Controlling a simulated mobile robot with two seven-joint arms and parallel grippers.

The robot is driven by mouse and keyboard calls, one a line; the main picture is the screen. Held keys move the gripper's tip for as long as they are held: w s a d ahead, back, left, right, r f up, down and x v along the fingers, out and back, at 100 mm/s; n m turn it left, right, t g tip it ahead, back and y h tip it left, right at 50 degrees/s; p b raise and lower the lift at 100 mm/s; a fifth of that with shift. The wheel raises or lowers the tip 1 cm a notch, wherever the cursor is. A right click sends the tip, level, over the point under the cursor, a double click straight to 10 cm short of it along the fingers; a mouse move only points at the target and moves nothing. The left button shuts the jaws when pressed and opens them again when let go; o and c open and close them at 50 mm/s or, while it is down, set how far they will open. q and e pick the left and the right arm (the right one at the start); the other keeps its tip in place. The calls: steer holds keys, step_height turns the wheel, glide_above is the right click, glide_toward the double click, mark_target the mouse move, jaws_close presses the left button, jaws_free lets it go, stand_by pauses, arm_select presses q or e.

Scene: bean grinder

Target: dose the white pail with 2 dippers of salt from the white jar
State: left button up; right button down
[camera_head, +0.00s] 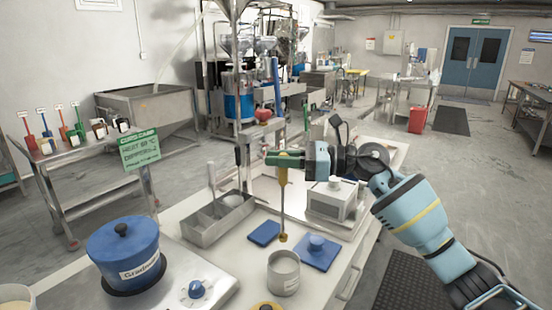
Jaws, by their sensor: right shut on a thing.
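My right gripper (283,159) is shut on the upper handle of a yellow dipper (283,195), which hangs nearly upright. Its small bowl end (283,237) is just above and behind the rim of an open whitish round container (284,275) on the table. That container has a label I cannot read, so I cannot tell whether it is the jar or the pail. Another open white container (14,298) with pale contents is cut off at the lower left. No salt is clearly visible in the dipper. My left gripper is out of view.
A yellow item (265,306) is at the bottom edge.

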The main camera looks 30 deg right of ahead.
mark_target(283, 201)
steer(key=shift+f, duration=0.3)
steer(key=shift+f+b, duration=0.45)
steer(key=shift+f, duration=0.1)
steer(key=shift+f+b, duration=0.9)
steer(key=shift+f, duration=0.9)
arm_select(q)
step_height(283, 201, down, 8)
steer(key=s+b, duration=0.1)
steer(key=b, duration=0.4)
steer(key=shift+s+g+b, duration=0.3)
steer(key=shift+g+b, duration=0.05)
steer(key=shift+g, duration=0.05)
arm_select(e)
step_height(283, 201, down, 8)
steer(key=shift+f, duration=0.15)
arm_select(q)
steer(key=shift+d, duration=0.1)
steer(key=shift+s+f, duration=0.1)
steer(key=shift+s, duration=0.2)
